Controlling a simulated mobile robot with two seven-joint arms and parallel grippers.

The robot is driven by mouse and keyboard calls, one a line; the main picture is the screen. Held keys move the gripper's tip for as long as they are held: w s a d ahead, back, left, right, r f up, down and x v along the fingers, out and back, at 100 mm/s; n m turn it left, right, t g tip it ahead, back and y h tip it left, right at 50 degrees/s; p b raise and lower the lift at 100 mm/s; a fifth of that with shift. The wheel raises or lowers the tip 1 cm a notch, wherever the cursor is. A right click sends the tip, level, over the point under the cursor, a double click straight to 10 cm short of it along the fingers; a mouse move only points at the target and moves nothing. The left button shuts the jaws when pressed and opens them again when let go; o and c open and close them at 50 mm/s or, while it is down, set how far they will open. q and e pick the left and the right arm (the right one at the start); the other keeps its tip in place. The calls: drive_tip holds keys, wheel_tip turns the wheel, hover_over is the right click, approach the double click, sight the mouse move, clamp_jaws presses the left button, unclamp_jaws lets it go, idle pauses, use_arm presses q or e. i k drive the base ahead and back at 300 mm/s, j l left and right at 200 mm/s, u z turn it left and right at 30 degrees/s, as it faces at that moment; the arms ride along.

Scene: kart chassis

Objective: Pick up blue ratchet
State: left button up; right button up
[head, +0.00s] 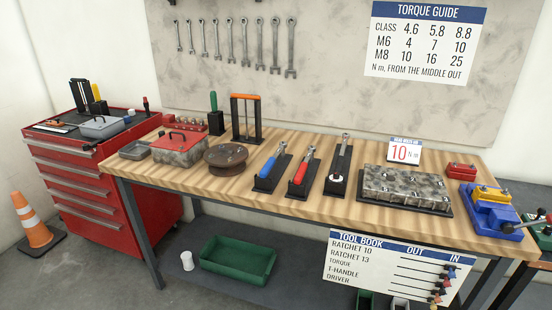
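The blue ratchet (268,167) lies in a black holder (263,185) on the wooden workbench, left of the bench's middle. Its blue handle points toward the front edge and its metal head toward the back wall. A red-handled ratchet (301,173) lies in a like holder just to its right. Neither of my grippers is in view.
A round brown disc (226,156) and a metal box with a red lid (180,147) stand left of the blue ratchet. A torque wrench (340,165) in a holder, a metal block (405,188) and a blue vise (492,213) stand to the right. The bench's front edge is near the holders.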

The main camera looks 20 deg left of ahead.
sight(268, 166)
drive_tip(key=i+j+u, duration=0.15)
drive_tip(key=i+j, duration=0.25)
drive_tip(key=j, duration=0.3)
drive_tip(key=i+j+u, duration=0.15)
drive_tip(key=i+j, duration=0.3)
drive_tip(key=j, duration=0.2)
drive_tip(key=i+j+u, duration=0.15)
drive_tip(key=i+j, duration=0.3)
drive_tip(key=j, duration=0.2)
